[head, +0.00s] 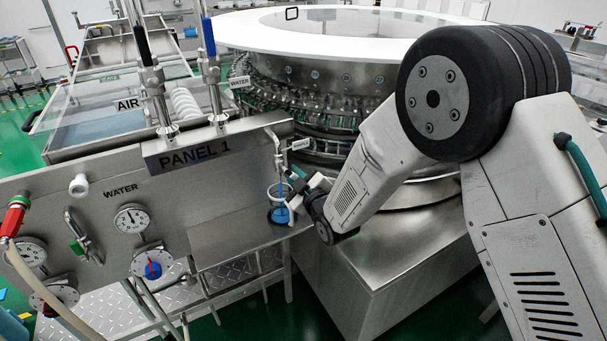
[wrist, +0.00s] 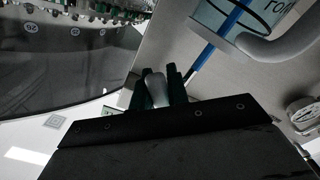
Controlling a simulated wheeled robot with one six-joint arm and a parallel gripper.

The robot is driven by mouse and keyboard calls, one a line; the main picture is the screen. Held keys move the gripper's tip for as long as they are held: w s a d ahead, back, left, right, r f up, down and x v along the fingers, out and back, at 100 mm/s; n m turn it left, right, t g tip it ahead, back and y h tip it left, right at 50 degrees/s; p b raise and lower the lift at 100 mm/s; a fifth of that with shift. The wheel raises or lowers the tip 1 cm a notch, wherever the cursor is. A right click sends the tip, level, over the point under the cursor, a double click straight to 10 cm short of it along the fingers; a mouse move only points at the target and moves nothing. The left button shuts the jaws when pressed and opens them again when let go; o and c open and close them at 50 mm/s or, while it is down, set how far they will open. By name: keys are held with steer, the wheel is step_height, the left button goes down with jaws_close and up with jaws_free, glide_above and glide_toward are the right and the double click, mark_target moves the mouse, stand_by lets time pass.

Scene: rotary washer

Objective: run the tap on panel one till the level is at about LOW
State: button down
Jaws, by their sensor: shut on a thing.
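The tap (head: 278,150) stands at the right end of panel one, its spout over a clear cup (head: 272,192). A thin blue stream (head: 282,174) runs down from the spout into the cup. Blue liquid (head: 281,215) fills the lower part of the cup. In the wrist view the cup (wrist: 208,14) shows at the top right with a dark ring and upside-down LOW lettering; I cannot tell how the liquid stands against that mark. My gripper (head: 296,176) is beside the tap. In the wrist view my gripper (wrist: 156,80) is shut on a pale tap lever (wrist: 155,92).
A steel shelf (head: 225,245) is under the cup. The large round washer (head: 318,72) stands behind, close to my arm.

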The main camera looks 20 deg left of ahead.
steer(key=c, duration=1.4)
jaws_free()
steer(key=shift+a, duration=0.1)
steer(key=shift+o, duration=0.2)
steer(key=v, duration=0.8)
